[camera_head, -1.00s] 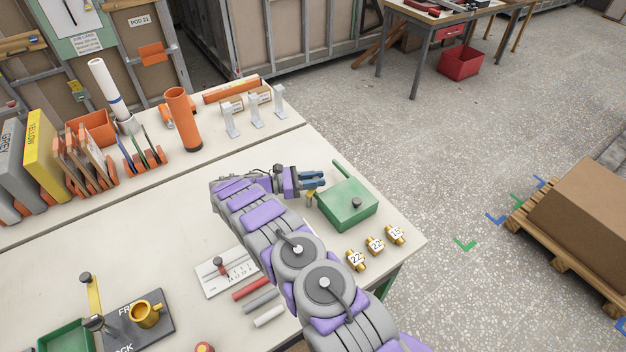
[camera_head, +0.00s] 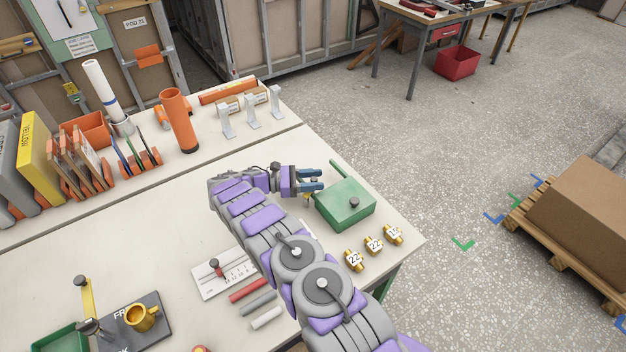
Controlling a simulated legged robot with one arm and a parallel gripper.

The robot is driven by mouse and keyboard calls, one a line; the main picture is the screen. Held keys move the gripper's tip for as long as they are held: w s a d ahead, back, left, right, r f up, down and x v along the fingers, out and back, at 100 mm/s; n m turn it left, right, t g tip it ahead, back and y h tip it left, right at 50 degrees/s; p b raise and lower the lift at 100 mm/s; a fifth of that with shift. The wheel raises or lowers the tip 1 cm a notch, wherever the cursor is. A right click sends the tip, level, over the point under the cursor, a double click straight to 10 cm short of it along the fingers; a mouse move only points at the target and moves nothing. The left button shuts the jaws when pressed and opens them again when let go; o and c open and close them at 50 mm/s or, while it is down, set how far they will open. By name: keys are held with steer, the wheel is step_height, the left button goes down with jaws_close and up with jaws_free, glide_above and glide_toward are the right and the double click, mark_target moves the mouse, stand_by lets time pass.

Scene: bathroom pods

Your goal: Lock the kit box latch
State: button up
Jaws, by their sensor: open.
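A small yellow piece (camera_head: 308,197), perhaps the latch, shows at the box's left side, partly hidden by my gripper. My gripper (camera_head: 318,180), with blue fingers, is open just left of the box and points right towards it. Its fingertips look close to the box's left side; I cannot tell whether they touch it.
Several numbered brass fittings (camera_head: 374,246) stand in front of the box. A white gauge plate (camera_head: 222,274) and coloured rods (camera_head: 256,302) lie left of my arm. An orange tube (camera_head: 179,122) and grey stands (camera_head: 250,113) stand at the back. The table's right edge is close beyond the box.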

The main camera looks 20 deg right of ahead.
steer(key=shift+w+a+r+n+t+p, duration=0.1)
steer(key=shift+w+r+n+t+p, duration=0.1)
steer(key=shift+n+t+p, duration=0.35)
steer(key=shift+w+a+f+n+t+h, duration=0.1)
steer(key=shift+a+n+t+h, duration=0.1)
steer(key=shift+n+t, duration=0.45)
steer(key=shift+w+a+f+n+t+h, duration=0.1)
steer(key=shift+n+t+h, duration=0.1)
steer(key=shift+t, duration=0.8)
steer(key=shift+t, duration=0.3)
